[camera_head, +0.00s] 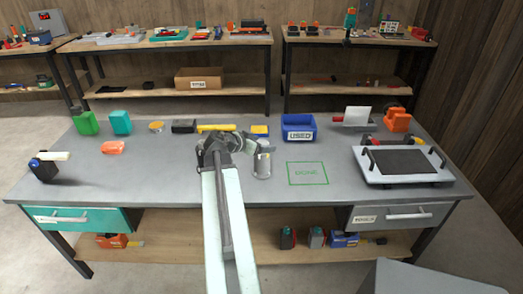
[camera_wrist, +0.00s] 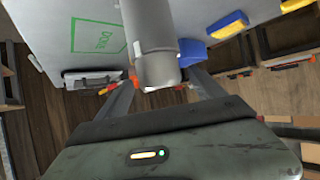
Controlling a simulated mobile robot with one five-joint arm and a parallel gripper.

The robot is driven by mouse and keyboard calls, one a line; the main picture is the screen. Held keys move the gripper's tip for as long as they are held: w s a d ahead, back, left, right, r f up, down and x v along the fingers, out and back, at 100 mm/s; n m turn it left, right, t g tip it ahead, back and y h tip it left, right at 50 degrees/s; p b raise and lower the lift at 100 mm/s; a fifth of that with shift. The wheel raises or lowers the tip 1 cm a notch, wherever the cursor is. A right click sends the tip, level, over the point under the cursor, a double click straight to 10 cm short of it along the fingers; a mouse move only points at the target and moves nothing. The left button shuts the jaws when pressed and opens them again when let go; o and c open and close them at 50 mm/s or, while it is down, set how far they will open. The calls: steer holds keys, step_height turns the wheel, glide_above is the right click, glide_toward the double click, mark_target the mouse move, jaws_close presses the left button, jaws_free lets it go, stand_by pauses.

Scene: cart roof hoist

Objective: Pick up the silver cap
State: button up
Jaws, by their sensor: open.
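A silver-grey cylinder (camera_head: 263,163) stands upright on the grey workbench (camera_head: 120,185), left of the green square marked DONE (camera_head: 307,173). In the wrist view the two dark fingers of my gripper (camera_wrist: 162,84) lie on either side of the cap. Contact cannot be told.
Behind the gripper are a yellow tool (camera_head: 216,128), a yellow-blue block (camera_head: 260,130) and a blue bin marked USED (camera_head: 298,128). A tray with a dark mat (camera_head: 372,178) sits at the right. Green, teal and orange items lie at the left. The bench front is mostly clear.

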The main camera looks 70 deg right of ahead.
mark_target(262, 143)
steer(key=shift+d+f, duration=0.1)
steer(key=shift+d, duration=0.1)
steer(key=c, duration=1.4)
step_height(262, 143, up, 10)
steer(key=p, duration=1)
steer(key=shift+c, duration=0.2)
steer(key=shift+s, duration=0.1)
